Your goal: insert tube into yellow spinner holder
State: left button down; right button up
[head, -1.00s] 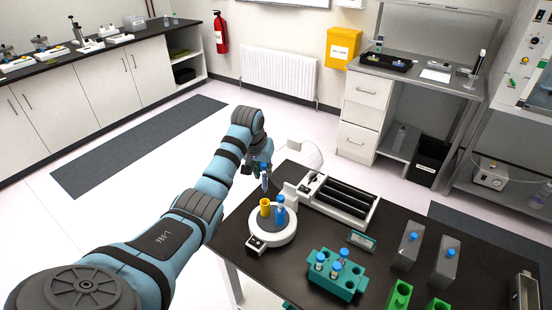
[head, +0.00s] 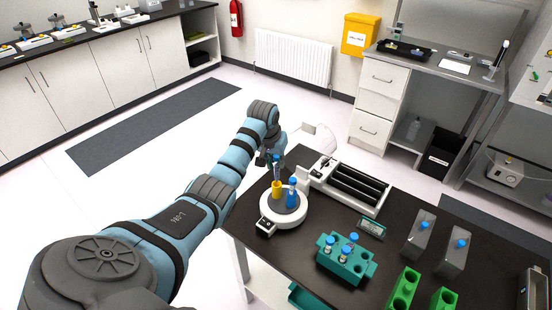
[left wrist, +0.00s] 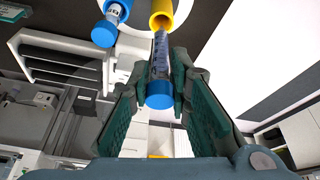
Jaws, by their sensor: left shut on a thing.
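My left gripper (left wrist: 157,92) is shut on a tube with a blue cap (left wrist: 158,94); the tube also shows in the head view (head: 276,169). The yellow holder (head: 277,188) stands on the round white spinner (head: 283,219). In the left wrist view the tube's far end meets the mouth of the yellow holder (left wrist: 172,12). I cannot tell how far inside it is. A blue holder (head: 292,197) stands beside the yellow one with another blue-capped tube (left wrist: 113,14) in it. My right gripper is out of view.
A white roller device (head: 345,186) sits behind the spinner. A teal rack (head: 345,262) with several capped tubes stands in front on the dark table. Grey racks (head: 418,240) and green racks (head: 403,290) stand to the right.

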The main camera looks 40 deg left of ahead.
pick_arm(q)
jog(key=shift+s+r, duration=0.1)
jog(key=shift+r, duration=0.05)
jog(key=shift+d+p, duration=0.1)
jog(key=shift+p, duration=0.35)
jog(key=shift+f, duration=0.3)
jog(key=shift+f, duration=0.45)
dwell(0.5)
jog(key=shift+f, duration=0.1)
